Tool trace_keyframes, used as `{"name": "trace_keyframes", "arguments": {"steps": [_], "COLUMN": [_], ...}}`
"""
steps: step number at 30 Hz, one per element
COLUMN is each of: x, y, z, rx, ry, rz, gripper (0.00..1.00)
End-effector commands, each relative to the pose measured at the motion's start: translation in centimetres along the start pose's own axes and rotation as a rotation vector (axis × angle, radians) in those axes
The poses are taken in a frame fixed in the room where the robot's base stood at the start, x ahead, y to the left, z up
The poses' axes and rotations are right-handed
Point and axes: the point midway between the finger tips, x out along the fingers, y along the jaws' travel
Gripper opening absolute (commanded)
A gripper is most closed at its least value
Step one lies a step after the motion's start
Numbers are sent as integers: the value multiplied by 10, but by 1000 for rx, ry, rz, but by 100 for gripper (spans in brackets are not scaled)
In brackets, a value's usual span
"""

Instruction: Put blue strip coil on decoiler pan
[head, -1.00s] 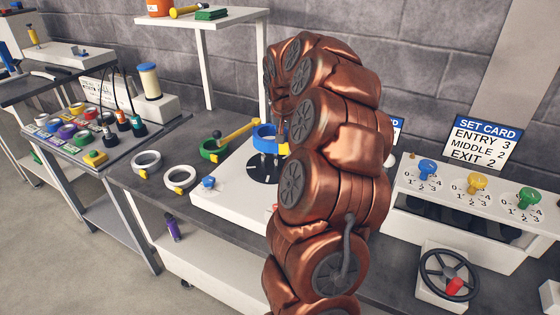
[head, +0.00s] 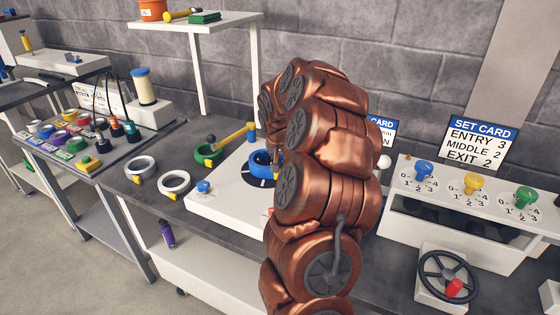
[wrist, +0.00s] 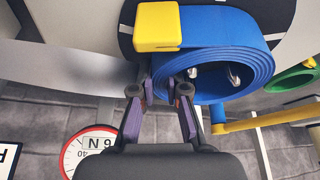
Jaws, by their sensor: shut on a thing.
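The blue strip coil (head: 262,165) sits low over the black decoiler pan (head: 254,182) on the white machine. In the wrist view the coil (wrist: 225,30) shows its spiral edge and a yellow block on its outer side. Metal pins (wrist: 233,75) show inside the coil's opening. My gripper (wrist: 162,85) is shut on the coil's wall beside the yellow block. In the head view my arm hides the gripper and the coil's right side. I cannot tell whether the coil fully touches the pan.
A blue knob (head: 204,187) is on the machine's front left. A knob panel (head: 470,205) and handwheel (head: 447,275) are at right.

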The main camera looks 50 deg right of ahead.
Motion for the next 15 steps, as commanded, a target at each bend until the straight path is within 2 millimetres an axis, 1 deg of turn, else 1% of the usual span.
{"name": "trace_keyframes", "arguments": {"steps": [2, 3, 5, 15], "x": [2, 1, 1, 0], "y": [0, 0, 0, 0], "z": [1, 0, 0, 0], "rx": [0, 0, 0, 0], "ry": [2, 1, 1, 0], "rz": [0, 0, 0, 0], "gripper": [0, 17, 24, 24]}}
